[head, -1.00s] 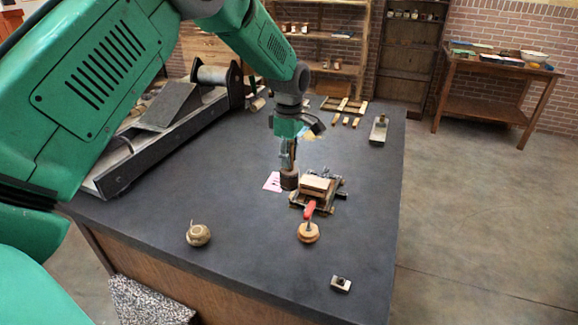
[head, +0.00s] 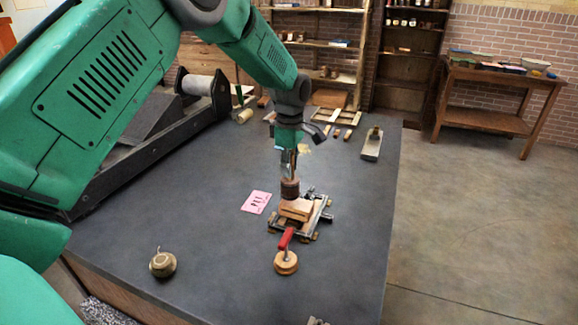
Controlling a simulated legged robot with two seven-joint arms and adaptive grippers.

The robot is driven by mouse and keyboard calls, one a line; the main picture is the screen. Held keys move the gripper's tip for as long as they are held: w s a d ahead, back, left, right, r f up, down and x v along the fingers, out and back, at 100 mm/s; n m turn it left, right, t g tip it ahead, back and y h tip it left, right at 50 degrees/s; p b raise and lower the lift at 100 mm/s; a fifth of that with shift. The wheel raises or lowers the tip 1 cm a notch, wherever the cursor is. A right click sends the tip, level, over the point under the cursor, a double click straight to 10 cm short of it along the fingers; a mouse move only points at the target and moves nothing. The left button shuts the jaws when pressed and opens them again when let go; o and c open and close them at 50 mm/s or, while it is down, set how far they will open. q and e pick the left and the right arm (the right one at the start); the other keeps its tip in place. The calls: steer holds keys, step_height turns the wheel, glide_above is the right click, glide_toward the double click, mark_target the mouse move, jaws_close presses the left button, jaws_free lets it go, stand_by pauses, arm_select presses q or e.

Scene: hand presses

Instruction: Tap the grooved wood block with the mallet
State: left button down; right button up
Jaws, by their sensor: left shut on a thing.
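My left gripper (head: 288,158) points down over the table and is shut on the mallet. The mallet's dark brown round head (head: 290,188) hangs below the fingers, and its handle is mostly hidden by them. The grooved wood block (head: 296,210) is a light reddish-brown block lying in a small dark-framed hand press (head: 322,217). The mallet head is right at the block's far edge in the picture; I cannot tell whether they touch. The grooves are too small to make out. My right gripper is not in view.
A red-handled tool (head: 286,240) with a round wooden base (head: 286,263) stands just in front of the press. A pink card (head: 256,202) lies left of it. A small round pot (head: 162,263) is at the front left. A large roller press (head: 150,120) fills the back left.

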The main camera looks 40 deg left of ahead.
arm_select(q)
steer(key=shift+d+r, duration=0.1)
steer(key=shift+s, duration=0.1)
steer(key=shift+a+f, duration=0.2)
steer(key=shift+f, duration=0.15)
step_height(320, 180, down, 2)
steer(key=shift+f, duration=0.1)
steer(key=shift+d+r, duration=0.1)
steer(key=shift+r, duration=0.1)
step_height(320, 180, up, 3)
steer(key=p, duration=0.3)
steer(key=shift+r, duration=0.1)
